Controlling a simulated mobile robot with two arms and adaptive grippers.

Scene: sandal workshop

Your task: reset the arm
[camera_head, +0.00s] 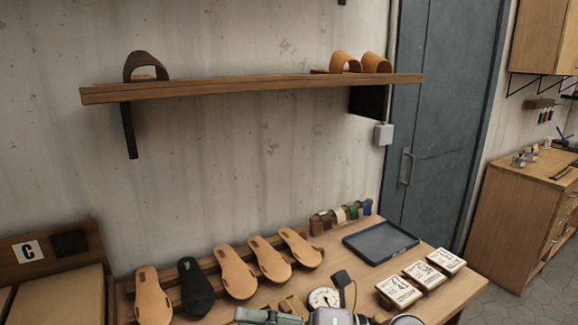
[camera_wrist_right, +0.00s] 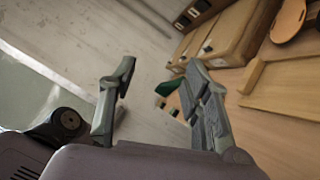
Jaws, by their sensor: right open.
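My right gripper (camera_head: 268,315) shows only in part at the bottom edge of the head view, in front of the workbench. In the right wrist view my right gripper (camera_wrist_right: 160,80) has its two fingers wide apart. Nothing is held between them. A small green piece (camera_wrist_right: 170,88) shows beyond the fingers, partly hidden by one of them. My left gripper is in neither view.
The workbench (camera_head: 440,296) bears several sandal soles (camera_head: 235,272), a dark tray (camera_head: 380,243), stamped blocks (camera_head: 398,291) and a round dial (camera_head: 324,298). A wall shelf (camera_head: 250,87) holds sandals above it. A grey door (camera_head: 440,110) stands behind.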

